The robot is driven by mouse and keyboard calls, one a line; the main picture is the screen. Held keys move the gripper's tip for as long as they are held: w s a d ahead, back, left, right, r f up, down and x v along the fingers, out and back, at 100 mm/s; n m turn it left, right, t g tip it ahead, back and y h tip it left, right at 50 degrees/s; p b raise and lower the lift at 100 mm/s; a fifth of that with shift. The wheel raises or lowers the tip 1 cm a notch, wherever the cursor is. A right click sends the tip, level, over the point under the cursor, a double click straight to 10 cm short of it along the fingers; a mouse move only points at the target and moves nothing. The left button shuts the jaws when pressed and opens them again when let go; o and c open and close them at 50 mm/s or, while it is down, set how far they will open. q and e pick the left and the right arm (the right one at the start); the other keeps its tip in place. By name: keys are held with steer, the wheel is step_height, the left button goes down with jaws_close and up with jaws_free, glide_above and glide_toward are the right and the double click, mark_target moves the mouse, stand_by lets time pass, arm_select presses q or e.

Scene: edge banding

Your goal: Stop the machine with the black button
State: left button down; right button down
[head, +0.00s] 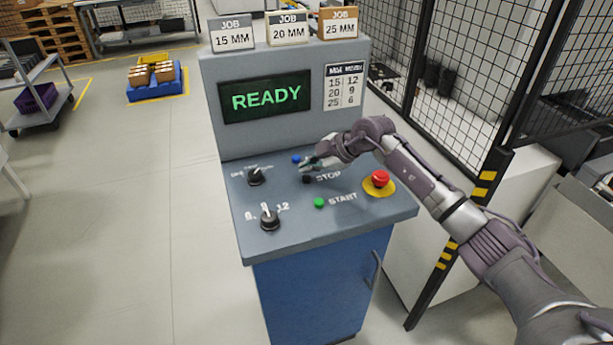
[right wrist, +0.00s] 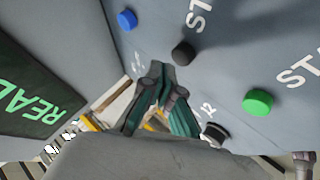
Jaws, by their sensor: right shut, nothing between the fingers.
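The black button (head: 307,179) sits beside the STOP label on the sloped grey panel of the control console (head: 230,202). In the right wrist view the black button (right wrist: 183,53) stands just beyond my fingertips. My right gripper (head: 305,166) is shut and empty, close to the button; in the wrist view its fingers (right wrist: 160,75) are together. I cannot tell whether they touch the button. The screen (head: 266,96) reads READY in green. My left gripper is not in view.
Near the black button are a blue button (head: 296,160), a green START button (head: 319,202) and a red emergency button (head: 380,178) on a yellow base. Two black knobs (head: 255,176) (head: 269,219) sit at the panel's left. A mesh fence (head: 465,75) stands right of the console.

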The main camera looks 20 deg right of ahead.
mark_target(309, 178)
step_height(309, 178, up, 5)
steer(key=p, duration=0.4)
stand_by(0.6)
